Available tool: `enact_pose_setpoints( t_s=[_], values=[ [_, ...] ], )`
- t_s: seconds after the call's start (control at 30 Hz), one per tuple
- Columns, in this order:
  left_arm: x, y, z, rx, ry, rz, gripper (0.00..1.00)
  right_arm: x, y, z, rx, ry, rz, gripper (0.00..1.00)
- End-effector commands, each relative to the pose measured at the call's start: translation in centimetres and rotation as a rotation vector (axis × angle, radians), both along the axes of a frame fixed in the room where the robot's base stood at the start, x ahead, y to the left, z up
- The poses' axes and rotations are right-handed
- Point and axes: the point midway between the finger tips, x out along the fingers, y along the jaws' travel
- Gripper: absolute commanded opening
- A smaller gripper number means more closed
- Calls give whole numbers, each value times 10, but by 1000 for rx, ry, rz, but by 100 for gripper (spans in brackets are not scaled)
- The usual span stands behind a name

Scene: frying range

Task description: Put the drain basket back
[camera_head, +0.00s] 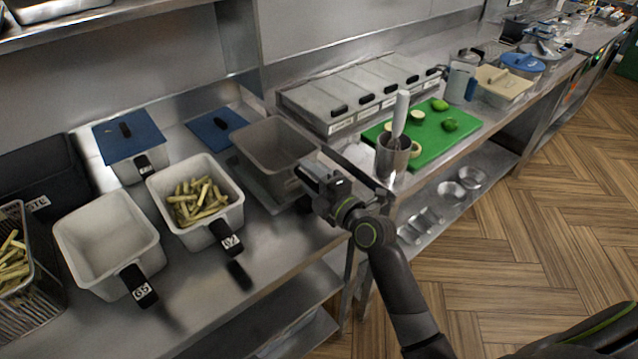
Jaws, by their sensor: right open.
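A dark wire basket (32,312) with cut fries in it stands at the far left, cut off by the picture's edge; it is the only basket with open mesh that I see. My right gripper (316,166) is open and empty. It is over the counter's front edge, beside the right side of a grey empty bin (275,146), and hides part of that bin's right end. I cannot tell whether it touches the bin. It is far from the wire basket. My left gripper is not in view.
A white bin with fries (167,228), an empty white bin (78,247) and a blue-lidded bin (106,133) stand on the steel counter (190,320). A steel cup (392,165) and green board (468,128) lie right of my gripper. The counter's front left is clear.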

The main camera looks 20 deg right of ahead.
Motion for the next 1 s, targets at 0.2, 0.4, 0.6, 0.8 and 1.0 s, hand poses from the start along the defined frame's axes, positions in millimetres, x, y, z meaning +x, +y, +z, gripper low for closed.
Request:
enact_pose_setpoints(
  t_s=[0.2, 0.4, 0.6, 0.8, 1.0],
  values=[
    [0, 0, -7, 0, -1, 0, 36, -17, -7, -2, -2, -2, -1, 47],
    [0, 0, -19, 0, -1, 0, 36, -52, -20, -3, -4, -1, -1, 47],
    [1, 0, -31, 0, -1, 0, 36, -91, -34, -4, -4, 0, -1, 47],
    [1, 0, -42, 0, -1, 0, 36, -131, -48, -3, -6, 0, -1, 47],
    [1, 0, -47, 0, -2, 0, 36, -155, -57, -1, -3, -1, -1, 47]
  ],
)
